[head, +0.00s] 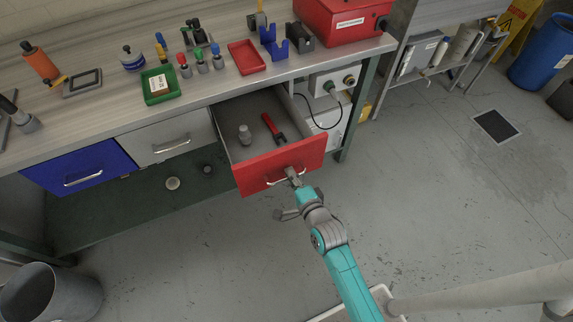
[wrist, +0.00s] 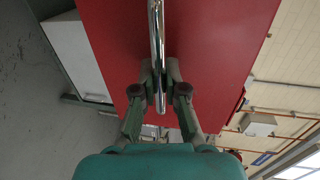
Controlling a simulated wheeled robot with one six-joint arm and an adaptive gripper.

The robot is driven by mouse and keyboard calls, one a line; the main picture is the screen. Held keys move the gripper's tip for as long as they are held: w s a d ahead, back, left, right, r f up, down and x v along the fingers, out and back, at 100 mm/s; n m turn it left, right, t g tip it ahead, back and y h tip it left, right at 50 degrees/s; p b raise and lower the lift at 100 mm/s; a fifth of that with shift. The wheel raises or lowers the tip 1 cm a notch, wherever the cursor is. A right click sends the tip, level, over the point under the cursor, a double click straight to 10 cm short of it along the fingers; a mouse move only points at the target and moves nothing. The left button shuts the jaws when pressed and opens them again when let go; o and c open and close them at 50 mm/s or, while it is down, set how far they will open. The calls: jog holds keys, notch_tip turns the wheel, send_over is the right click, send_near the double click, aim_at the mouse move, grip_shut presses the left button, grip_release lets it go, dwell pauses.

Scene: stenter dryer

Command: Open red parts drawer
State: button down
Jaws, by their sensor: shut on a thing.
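The red parts drawer (head: 287,165) stands pulled out from under the workbench in the head view. Its inside shows, with a red-handled tool (head: 272,128) and a small grey cylindrical part (head: 244,134) lying in it. My gripper (head: 292,176) is at the drawer's front, shut on its metal handle (head: 272,183). In the wrist view, the red drawer front (wrist: 215,50) fills much of the picture. The shiny handle bar (wrist: 156,40) runs between the two fingers of my gripper (wrist: 159,90). The fingers hide part of the handle.
A white drawer (head: 167,141) and a blue drawer (head: 80,170) are closed to the left. The benchtop holds a green tray (head: 160,97), a red tray (head: 246,69) and a red toolbox (head: 330,20). A grey bin (head: 52,295) stands lower left. The floor right of the drawer is clear.

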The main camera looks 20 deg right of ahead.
jog(key=shift+s, duration=0.45)
jog(key=c, duration=1.2)
grip_release()
jog(key=shift+s, duration=0.1)
jog(key=v, duration=1.1)
jog(key=shift+s, duration=0.35)
